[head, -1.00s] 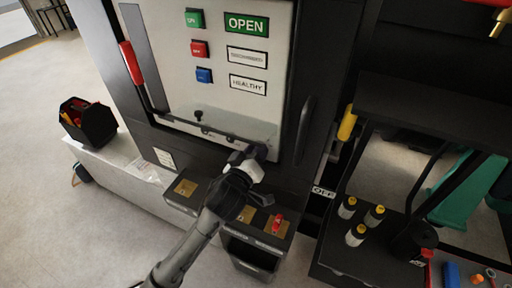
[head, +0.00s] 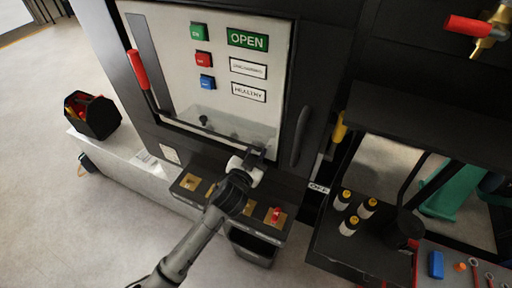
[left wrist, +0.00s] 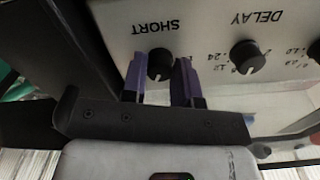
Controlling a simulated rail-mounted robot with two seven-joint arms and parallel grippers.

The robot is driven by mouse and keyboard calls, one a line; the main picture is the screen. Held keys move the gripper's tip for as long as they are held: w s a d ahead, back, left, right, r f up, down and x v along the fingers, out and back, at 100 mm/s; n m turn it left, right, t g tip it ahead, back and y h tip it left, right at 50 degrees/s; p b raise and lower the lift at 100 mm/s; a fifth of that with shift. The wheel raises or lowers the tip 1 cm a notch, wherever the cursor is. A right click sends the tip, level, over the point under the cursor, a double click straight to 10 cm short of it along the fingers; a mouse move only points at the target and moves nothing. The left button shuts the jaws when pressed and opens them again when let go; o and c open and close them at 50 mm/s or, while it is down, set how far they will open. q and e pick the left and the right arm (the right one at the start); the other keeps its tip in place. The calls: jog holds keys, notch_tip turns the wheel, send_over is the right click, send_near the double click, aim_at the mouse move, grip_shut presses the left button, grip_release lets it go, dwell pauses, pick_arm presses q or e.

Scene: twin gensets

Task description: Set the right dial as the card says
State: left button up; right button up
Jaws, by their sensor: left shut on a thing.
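My left gripper (head: 262,153) is at the lower right of the pale cabinet panel (head: 215,55). In the left wrist view its two purple-grey fingers (left wrist: 174,82) are closed on either side of a black dial (left wrist: 160,63) under the label SHORT. A second black dial (left wrist: 247,56), under DELAY, stands beside it with numbers around it. A third dial (left wrist: 315,50) is cut off at the picture's edge. A small white printed card (head: 170,153) is on the dark front below the panel; its text is too small to read. My right gripper is not in view.
A red-handled lever (head: 138,70) stands left of the panel, and a black door handle (head: 300,135) right of it. A ledge below carries a red switch (head: 276,214). A black shelf with several yellow-topped canisters (head: 349,225) stands at the right.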

pick_arm(q)
jog(key=shift+m+p, duration=1.85)
jog(key=shift+m, duration=3.25)
jog(key=o, duration=0.9)
jog(key=shift+b+v, duration=0.85)
jog(key=shift+v, duration=6.1)
